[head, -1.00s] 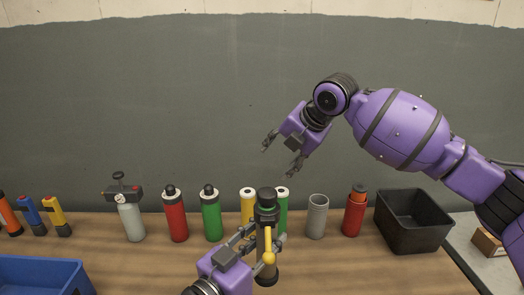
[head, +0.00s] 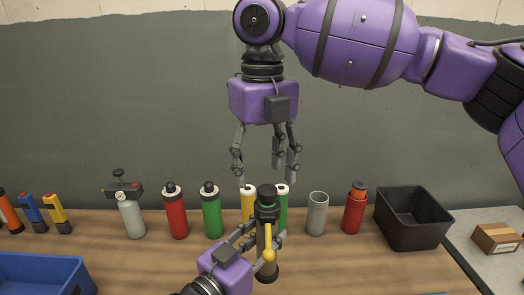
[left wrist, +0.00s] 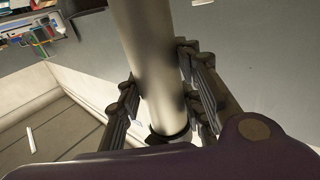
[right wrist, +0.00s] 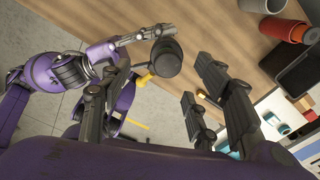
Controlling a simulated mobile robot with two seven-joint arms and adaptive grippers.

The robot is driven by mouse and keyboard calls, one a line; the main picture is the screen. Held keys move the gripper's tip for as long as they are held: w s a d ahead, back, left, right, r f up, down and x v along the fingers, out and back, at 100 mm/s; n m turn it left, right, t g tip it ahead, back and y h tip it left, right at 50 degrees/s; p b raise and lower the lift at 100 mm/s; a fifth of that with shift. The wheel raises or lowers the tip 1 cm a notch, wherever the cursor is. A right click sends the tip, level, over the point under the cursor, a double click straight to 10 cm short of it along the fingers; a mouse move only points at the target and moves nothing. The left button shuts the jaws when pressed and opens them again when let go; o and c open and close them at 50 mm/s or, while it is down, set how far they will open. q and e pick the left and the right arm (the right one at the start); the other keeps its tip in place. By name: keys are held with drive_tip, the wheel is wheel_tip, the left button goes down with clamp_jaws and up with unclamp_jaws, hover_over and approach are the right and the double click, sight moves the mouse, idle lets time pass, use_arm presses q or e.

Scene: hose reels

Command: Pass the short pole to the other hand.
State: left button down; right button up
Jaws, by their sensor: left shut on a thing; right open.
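The short pole (head: 266,234), a grey cylinder with black ends and a yellow lever-like part in front, stands upright above the table's middle. My left gripper (head: 262,237) is shut around its middle. In the left wrist view the pole (left wrist: 150,60) passes between the fingers. My right gripper (head: 266,178) is open, pointing down, just above the pole's black top. In the right wrist view the pole's dark top (right wrist: 168,57) shows between the spread fingers, and nothing is held there.
A grey gauge canister (head: 130,212), red bottle (head: 175,214) and green bottle (head: 210,214) stand left. Yellow (head: 247,205) and green (head: 283,210) cylinders are partly hidden behind the pole. A grey cup (head: 316,215), red canister (head: 353,212) and black bin (head: 410,232) stand right; a blue bin (head: 40,275) is front left.

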sight(262, 199)
use_arm(q)
drive_tip(key=shift+r, duration=0.1)
use_arm(e)
wheel_tip(262, 199, down, 8)
drive_tip(key=shift+f, duration=0.15)
use_arm(q)
drive_tip(key=shift+d, duration=0.1)
use_arm(e)
drive_tip(key=shift+s+a, duration=0.1)
drive_tip(key=shift+a, duration=0.05)
clamp_jaws()
use_arm(q)
drive_tip(key=c, duration=1.1)
unclamp_jaws()
